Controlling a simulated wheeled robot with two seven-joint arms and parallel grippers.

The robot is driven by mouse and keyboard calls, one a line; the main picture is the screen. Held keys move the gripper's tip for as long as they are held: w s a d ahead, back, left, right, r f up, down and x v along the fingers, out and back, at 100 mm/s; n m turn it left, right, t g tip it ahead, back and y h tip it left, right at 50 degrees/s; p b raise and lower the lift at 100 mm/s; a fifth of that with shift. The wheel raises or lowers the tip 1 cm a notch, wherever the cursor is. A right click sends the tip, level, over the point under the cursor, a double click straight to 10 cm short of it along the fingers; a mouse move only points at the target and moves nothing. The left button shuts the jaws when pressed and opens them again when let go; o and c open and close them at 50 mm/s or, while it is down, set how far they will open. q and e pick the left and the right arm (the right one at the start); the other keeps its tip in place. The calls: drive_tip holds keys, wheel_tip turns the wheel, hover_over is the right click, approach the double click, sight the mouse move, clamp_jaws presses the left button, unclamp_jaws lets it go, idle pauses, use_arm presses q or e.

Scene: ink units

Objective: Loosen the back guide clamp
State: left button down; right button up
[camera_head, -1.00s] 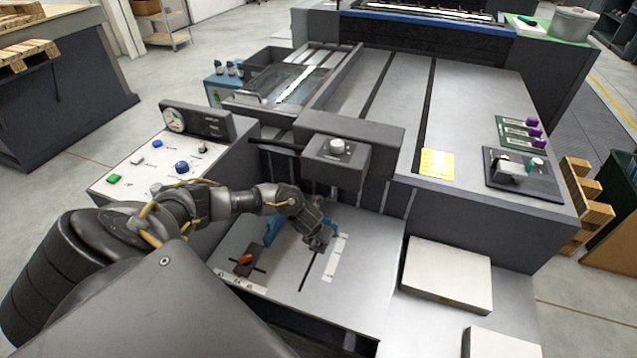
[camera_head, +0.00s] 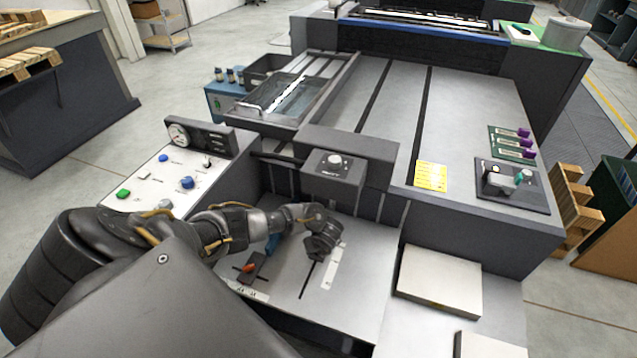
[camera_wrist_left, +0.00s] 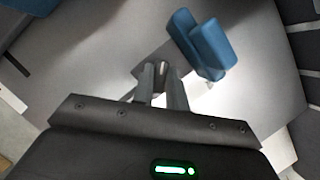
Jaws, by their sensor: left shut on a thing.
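My left gripper (camera_head: 320,246) is low over the grey table (camera_head: 345,300) in front of the machine; its arm hides most of what is under it. In the left wrist view its two fingers (camera_wrist_left: 160,72) are shut on a small pale lever-like part (camera_wrist_left: 163,68), which appears to belong to the back guide clamp, on a dark base. The back blue guide (camera_wrist_left: 203,45) stands just beyond and right of the fingers. Another blue guide (camera_head: 272,244) shows left of the gripper in the head view. A dark clamp with an orange lever (camera_head: 249,267) lies nearer me. My right gripper is out of view.
A control box with a knob (camera_head: 334,165) overhangs the table just behind the gripper. A white button panel (camera_head: 160,180) is at left. A pale block (camera_head: 440,280) lies to the right. The table's front right area is bare.

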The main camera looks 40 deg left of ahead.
use_arm(q)
drive_tip(key=shift+n, duration=0.6)
drive_tip(key=c, duration=1.4)
unclamp_jaws()
drive_tip(key=shift+p, duration=0.3)
drive_tip(key=p+v, duration=0.4)
drive_tip(key=v, duration=0.6)
drive_tip(key=shift+d+r, duration=0.15)
drive_tip(key=shift+r, duration=0.25)
drive_tip(key=shift+w, duration=0.15)
